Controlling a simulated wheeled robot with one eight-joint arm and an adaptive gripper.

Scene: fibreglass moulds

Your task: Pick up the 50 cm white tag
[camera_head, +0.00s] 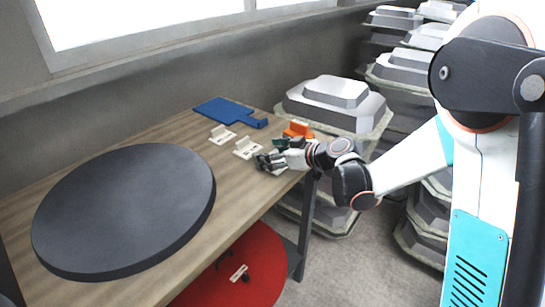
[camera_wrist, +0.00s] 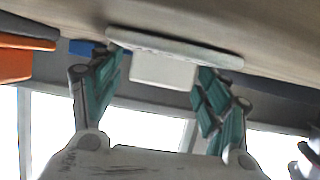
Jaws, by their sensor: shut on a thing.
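A white tag with a flat base and an upright block is between the fingers of my gripper (camera_wrist: 160,72). In the wrist view, the white tag (camera_wrist: 175,46) has its block between the two green-padded fingers, with its base along the table surface. In the head view, my gripper (camera_head: 266,160) is at the table's right edge and mostly hides this tag (camera_head: 278,171). Two other white tags, a nearer one (camera_head: 247,147) and a farther one (camera_head: 222,134), stand beyond it. I cannot read any marking on the tags.
The wooden table (camera_head: 226,190) holds a large dark disc (camera_head: 125,210), a blue flat piece (camera_head: 228,111) and an orange tag (camera_head: 298,129) close behind my gripper. Grey moulds (camera_head: 335,103) are stacked right of the table. A red disc (camera_head: 240,275) is below.

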